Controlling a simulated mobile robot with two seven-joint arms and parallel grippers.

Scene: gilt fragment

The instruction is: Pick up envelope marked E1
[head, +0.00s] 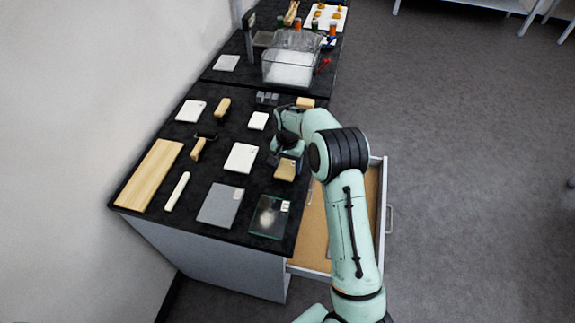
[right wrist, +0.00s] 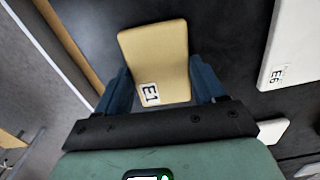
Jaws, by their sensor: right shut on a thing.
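The tan envelope E1 (right wrist: 152,52) fills the space between the two blue fingers of my right gripper (right wrist: 160,82) in the right wrist view, with its E1 label facing the camera. In the head view the envelope (head: 287,169) shows at the right edge of the black counter. My right gripper (head: 281,159) is shut on it there. I cannot tell whether the envelope still touches the counter. My left gripper is not in view.
An open drawer (head: 306,222) sticks out below the counter's right edge, under my right arm. A white item marked E6 (right wrist: 287,48) lies close by. A glass box (head: 268,217), a grey slab (head: 220,205) and a wooden board (head: 150,175) lie on the counter (head: 190,215).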

